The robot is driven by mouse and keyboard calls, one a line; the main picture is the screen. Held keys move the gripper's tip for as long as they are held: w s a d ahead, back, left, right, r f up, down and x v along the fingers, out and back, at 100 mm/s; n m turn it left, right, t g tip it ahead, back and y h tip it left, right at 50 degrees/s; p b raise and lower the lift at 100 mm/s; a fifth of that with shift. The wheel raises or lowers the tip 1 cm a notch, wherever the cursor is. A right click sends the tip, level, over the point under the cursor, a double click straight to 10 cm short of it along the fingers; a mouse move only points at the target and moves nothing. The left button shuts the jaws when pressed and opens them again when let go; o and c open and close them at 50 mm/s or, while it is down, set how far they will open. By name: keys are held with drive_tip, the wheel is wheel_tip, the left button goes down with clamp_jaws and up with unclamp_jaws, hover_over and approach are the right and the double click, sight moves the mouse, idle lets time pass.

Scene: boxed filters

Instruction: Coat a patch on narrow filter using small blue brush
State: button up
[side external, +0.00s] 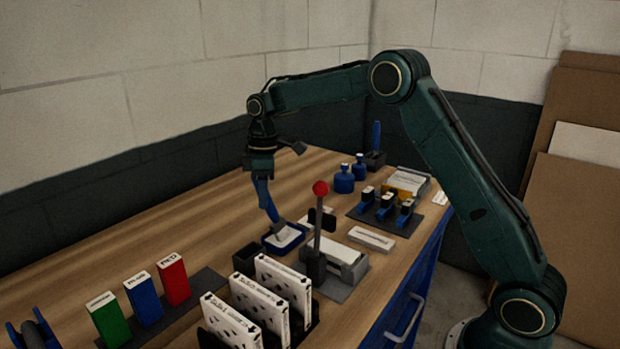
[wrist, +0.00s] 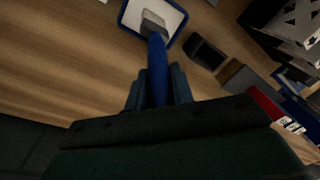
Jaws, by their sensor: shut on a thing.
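My gripper (side external: 262,177) is shut on the handle of a blue brush (side external: 267,201), which points down and slightly right. In the wrist view the blue handle (wrist: 157,68) lies between my two fingers. White filter boxes with dark print stand in a rack (side external: 268,310) at the front. A flat white box (side external: 371,238) lies right of the lever. I cannot tell which is the narrow filter.
A red-knobbed lever (side external: 320,188) stands close right of the tray, over a fixture with a white piece (side external: 335,252). A dark cup (side external: 245,258) is in front. Green, blue and red boxes (side external: 143,297) stand front left. Blue bottles (side external: 344,183) stand behind.

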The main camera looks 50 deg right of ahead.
drive_tip(key=shift+r, duration=3.5)
drive_tip(key=shift+w+d+f+m, duration=0.2)
drive_tip(key=shift+d+f+m, duration=0.3)
drive_tip(key=shift+m, duration=0.5)
drive_tip(key=shift+w+d+f+m+t, duration=0.15)
drive_tip(key=shift+d+f+m, duration=0.45)
drive_tip(key=shift+m, duration=0.55)
drive_tip(key=shift+w+d+f+m+t, duration=0.1)
drive_tip(key=shift+d+f+m, duration=0.5)
drive_tip(key=shift+m, duration=0.5)
drive_tip(key=shift+w+d+f+m+t, duration=0.15)
drive_tip(key=shift+d+f+m, duration=0.25)
drive_tip(key=shift+f+m, duration=0.55)
drive_tip(key=shift+s+r, duration=0.1)
drive_tip(key=shift+r, duration=0.2)
